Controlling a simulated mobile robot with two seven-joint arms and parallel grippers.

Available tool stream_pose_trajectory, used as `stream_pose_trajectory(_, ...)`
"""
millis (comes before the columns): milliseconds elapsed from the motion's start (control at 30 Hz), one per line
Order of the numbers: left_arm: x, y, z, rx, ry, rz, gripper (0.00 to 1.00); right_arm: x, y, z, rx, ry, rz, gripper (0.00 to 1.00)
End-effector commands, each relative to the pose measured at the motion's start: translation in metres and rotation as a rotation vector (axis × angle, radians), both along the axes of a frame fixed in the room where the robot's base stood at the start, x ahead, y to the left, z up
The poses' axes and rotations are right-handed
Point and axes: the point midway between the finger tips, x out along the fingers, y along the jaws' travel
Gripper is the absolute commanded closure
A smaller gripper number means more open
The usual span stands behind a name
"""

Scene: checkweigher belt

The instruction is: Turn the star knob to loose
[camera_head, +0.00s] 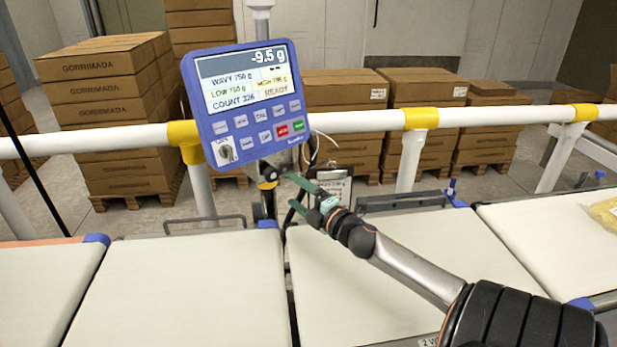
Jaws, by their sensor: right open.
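A dark star knob (267,171) appears at the clamp under the lower right corner of the blue display unit (190,95). It is small, and I cannot read its turn position. My right gripper (289,189), with green fingers, reaches in from the lower right. Its jaws are open and empty, and the fingertips point left toward the knob, just to its right and slightly lower. In this view the upper fingertip comes close to the knob; I cannot tell whether they touch. My left gripper is not in view.
A white rail (360,121) with yellow joints runs behind the display. Pale conveyor belts (185,290) lie below, with a dark handle bar (403,200) at the back edge of one. Cables hang beside the clamp. Stacked cartons (115,110) stand behind. A yellow bag (605,212) lies at far right.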

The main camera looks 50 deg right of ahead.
Motion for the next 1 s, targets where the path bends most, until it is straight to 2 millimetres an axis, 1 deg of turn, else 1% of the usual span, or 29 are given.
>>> stream_pose_trajectory(33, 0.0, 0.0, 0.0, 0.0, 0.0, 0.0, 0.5, -0.008, 0.002, -0.002, 0.001, 0.003, 0.001, 0.19)
stream_pose_trajectory(100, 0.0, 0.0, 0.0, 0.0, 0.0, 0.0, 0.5, -0.018, 0.003, -0.001, 0.0, 0.003, 0.0, 0.19)
stream_pose_trajectory(200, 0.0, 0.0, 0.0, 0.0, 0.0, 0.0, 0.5, -0.029, 0.004, -0.001, 0.0, 0.002, 0.0, 0.19)
stream_pose_trajectory(333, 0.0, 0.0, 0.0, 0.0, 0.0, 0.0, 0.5, -0.038, 0.006, -0.001, 0.0, 0.001, 0.0, 0.19)
stream_pose_trajectory(533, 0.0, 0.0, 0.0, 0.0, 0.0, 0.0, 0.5, -0.043, 0.006, 0.0, -0.001, 0.0, 0.0, 0.19)
stream_pose_trajectory(1000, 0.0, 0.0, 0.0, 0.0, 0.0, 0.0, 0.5, -0.042, 0.006, 0.0, 0.0, 0.0, 0.0, 0.19)
